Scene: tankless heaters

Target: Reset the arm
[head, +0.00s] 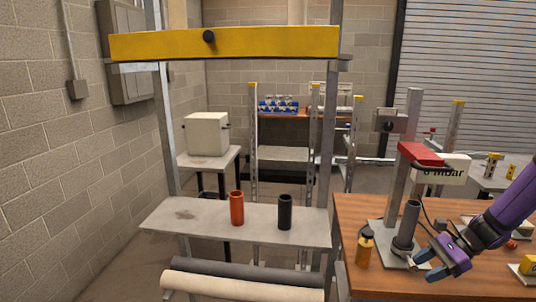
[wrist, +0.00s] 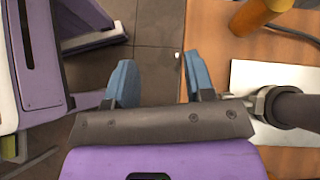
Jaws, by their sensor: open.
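My gripper (head: 428,266) is at the lower right of the head view, at the end of my purple arm, above the near left edge of the wooden table (head: 352,211). In the wrist view its two blue fingers (wrist: 155,82) stand apart with nothing between them. A dark grey cylinder on a stand (head: 408,226) is just behind and left of the gripper in the head view. It also shows at the right of the wrist view (wrist: 295,108), close beside the gripper. Part of my arm is cut off at the right edge of the head view.
A red-topped post device (head: 420,154) rises behind. A grey shelf (head: 190,213) holds an orange cylinder (head: 237,208) and a black cylinder (head: 285,212). Bare floor shows below the fingers in the wrist view.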

